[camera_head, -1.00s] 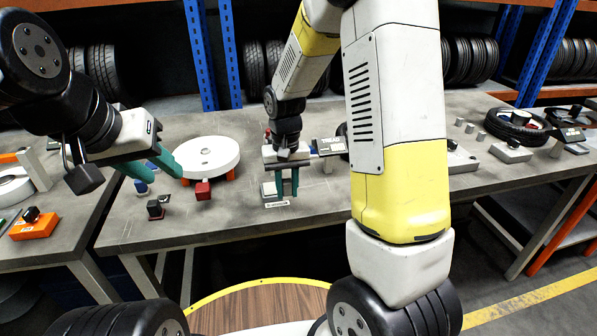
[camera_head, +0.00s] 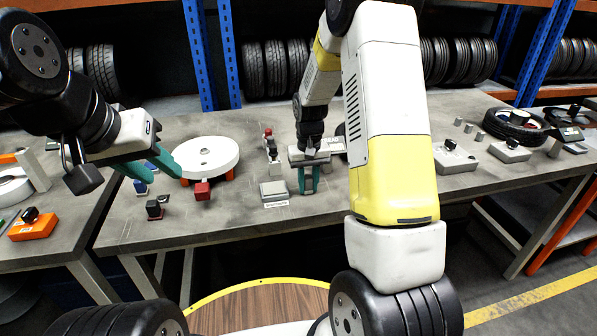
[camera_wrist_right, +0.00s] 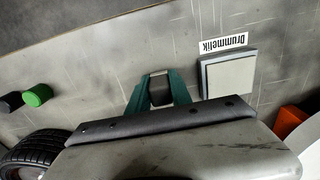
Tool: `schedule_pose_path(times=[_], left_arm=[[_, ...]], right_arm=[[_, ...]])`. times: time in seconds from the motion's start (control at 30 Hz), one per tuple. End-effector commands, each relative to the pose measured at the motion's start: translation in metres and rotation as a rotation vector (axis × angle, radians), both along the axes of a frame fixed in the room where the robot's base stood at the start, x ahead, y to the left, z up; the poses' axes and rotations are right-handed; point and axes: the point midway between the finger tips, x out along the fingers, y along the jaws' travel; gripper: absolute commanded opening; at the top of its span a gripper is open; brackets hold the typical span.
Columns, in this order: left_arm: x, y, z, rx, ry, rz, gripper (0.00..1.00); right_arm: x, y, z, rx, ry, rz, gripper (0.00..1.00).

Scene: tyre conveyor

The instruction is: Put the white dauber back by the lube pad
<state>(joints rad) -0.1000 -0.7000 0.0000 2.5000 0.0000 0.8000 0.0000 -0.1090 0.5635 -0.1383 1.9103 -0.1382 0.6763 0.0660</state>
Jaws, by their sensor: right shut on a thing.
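The lube pad (camera_head: 273,189) is a flat grey square on the table with a white label in front. It shows in the right wrist view (camera_wrist_right: 229,75) beside a label reading "Drummelik". My right gripper (camera_head: 308,186) is just right of the pad in the head view, fingers pointing down. It is shut on the white dauber (camera_wrist_right: 160,91), of which only a small, dark grey-looking part shows between the teal fingers. I cannot tell whether the dauber touches the table. My left gripper (camera_head: 163,172) is open and empty, left of the white round disc.
The white disc (camera_head: 207,155) on orange feet, a red block (camera_head: 202,190) and a small black piece (camera_head: 154,209) stand left of the pad. A green cylinder (camera_wrist_right: 39,95) and a tyre (camera_wrist_right: 36,153) show in the wrist view. Table right of the gripper is partly hidden by my arm.

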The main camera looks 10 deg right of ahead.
Motion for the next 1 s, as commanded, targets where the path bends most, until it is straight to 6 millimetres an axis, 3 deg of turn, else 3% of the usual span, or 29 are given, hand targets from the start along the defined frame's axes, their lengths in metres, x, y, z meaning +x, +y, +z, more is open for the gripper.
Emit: schedule_pose_path(times=[0.2, 0.23, 0.33, 0.73, 1.0], left_arm=[[0.000, 0.000, 0.000, 0.000, 0.000, 0.000, 0.36], [0.000, 0.000, 0.000, 0.000, 0.000, 0.000, 0.36], [0.000, 0.000, 0.000, 0.000, 0.000, 0.000, 0.36], [0.000, 0.000, 0.000, 0.000, 0.000, 0.000, 0.36], [0.000, 0.000, 0.000, 0.000, 0.000, 0.000, 0.36]], right_arm=[[0.000, 0.000, -0.003, 0.000, 0.000, 0.000, 0.00], [0.000, 0.000, -0.003, 0.000, 0.000, 0.000, 0.29], [0.000, 0.000, -0.002, 0.000, 0.000, 0.000, 0.47], [0.001, 0.000, 0.004, 0.000, -0.003, 0.000, 0.47], [0.001, 0.000, 0.055, 0.001, -0.007, 0.000, 0.47]])
